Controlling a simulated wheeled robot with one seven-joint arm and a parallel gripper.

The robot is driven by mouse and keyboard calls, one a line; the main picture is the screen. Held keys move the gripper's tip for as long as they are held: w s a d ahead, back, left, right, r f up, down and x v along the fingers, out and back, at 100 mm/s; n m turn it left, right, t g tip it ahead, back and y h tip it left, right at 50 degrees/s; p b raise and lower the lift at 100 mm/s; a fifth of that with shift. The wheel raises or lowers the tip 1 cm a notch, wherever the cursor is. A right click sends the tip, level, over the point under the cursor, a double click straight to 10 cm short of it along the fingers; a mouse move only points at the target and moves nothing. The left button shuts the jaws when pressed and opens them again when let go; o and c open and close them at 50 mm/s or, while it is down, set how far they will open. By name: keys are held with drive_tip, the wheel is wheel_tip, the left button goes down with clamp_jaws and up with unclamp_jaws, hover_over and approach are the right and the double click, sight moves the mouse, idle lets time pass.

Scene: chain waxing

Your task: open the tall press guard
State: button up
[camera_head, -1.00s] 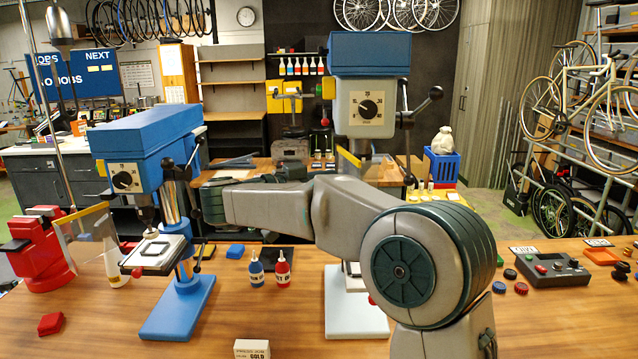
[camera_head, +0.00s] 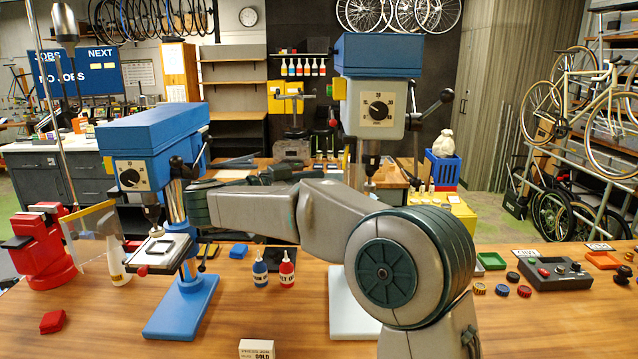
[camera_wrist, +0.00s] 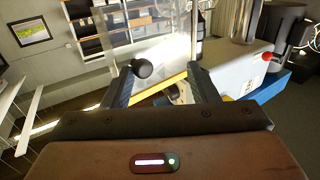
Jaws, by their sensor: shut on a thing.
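The tall press (camera_head: 376,105) has a blue top and a pale head with a dial, and stands right of the middle. In the wrist view my gripper (camera_wrist: 165,75) is shut on the tall press guard (camera_wrist: 158,91), at its yellow edge bar. A round black knob (camera_wrist: 141,67) shows beside the left finger. The clear guard panel spreads beyond the fingers in that view. In the head view only a narrow yellow strip shows near the press head, and my arm hides much of the guard and the fingertips.
A shorter blue press (camera_head: 153,150) stands left, with a clear yellow-edged guard (camera_head: 88,211) out to its left. A red vise (camera_head: 42,250) is further left. Blue and red bottles (camera_head: 287,270) stand mid-table. A control box (camera_head: 553,274) lies right. The front table is mostly clear.

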drive_tip(key=b+v, duration=0.3)
drive_tip(key=v, duration=1.2)
drive_tip(key=shift+w+a+b, duration=0.2)
drive_tip(key=shift+w+b, duration=0.05)
drive_tip(key=shift+b, duration=0.05)
idle(0.4)
